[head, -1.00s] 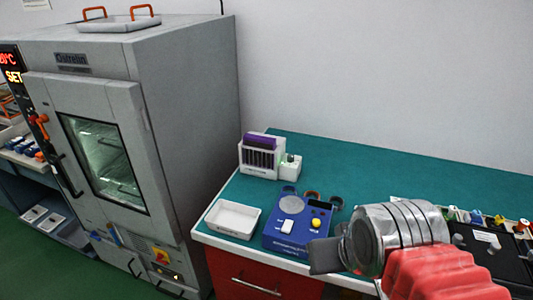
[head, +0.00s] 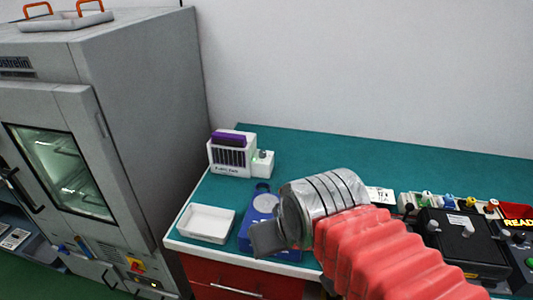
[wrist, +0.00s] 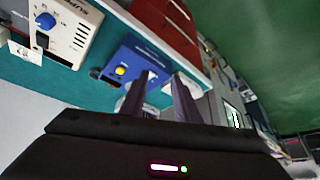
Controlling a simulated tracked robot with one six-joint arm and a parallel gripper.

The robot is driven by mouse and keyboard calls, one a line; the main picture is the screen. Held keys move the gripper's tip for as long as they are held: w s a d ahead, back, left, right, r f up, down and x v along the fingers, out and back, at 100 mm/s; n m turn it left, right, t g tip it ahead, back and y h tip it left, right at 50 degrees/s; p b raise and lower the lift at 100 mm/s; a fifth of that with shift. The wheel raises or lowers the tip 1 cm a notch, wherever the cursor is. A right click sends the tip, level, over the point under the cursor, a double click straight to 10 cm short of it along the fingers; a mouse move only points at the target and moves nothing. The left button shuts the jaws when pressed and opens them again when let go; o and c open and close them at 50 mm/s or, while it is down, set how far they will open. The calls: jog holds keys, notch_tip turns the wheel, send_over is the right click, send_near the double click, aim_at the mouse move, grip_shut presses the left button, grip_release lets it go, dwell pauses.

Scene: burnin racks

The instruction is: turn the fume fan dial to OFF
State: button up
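A white unit (head: 231,156) with purple slabs in its top stands at the back left of the green bench. A small pale box with a dark knob (head: 263,154) adjoins its right side; this may be the fume fan dial, but its lettering and setting are too small to read. My gripper (head: 266,240) is low over the bench's front edge, well in front of that unit, and partly hides the blue device (head: 245,238). In the wrist view my gripper (wrist: 163,76) has two dark fingers standing apart, with nothing clearly held between them.
A white tray (head: 207,223) lies left of the blue device. The wrist view shows a cream box with a blue dial (wrist: 46,20). A black case (head: 462,245) and coloured knobs are at right. A grey oven (head: 150,110) stands left. The bench's back middle is clear.

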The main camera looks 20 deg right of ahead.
jog(key=w+a+f+m+y, duration=0.1)
jog(key=w+a+m+y, duration=0.3)
jog(key=w+m, duration=0.35)
jog(key=m+t, duration=0.7)
jog(key=m, duration=1.8)
send_near(264, 153)
jog(key=d+v, duration=0.1)
jog(key=v, duration=0.4)
jog(key=shift+w+a+f, duration=0.15)
jog(key=shift+a+f, duration=0.05)
jog(key=shift+a, duration=0.05)
jog(key=x, duration=1.3)
jog(key=shift+w+a, duration=0.3)
jog(key=shift+w, duration=0.05)
jog(key=shift+c, duration=0.2)
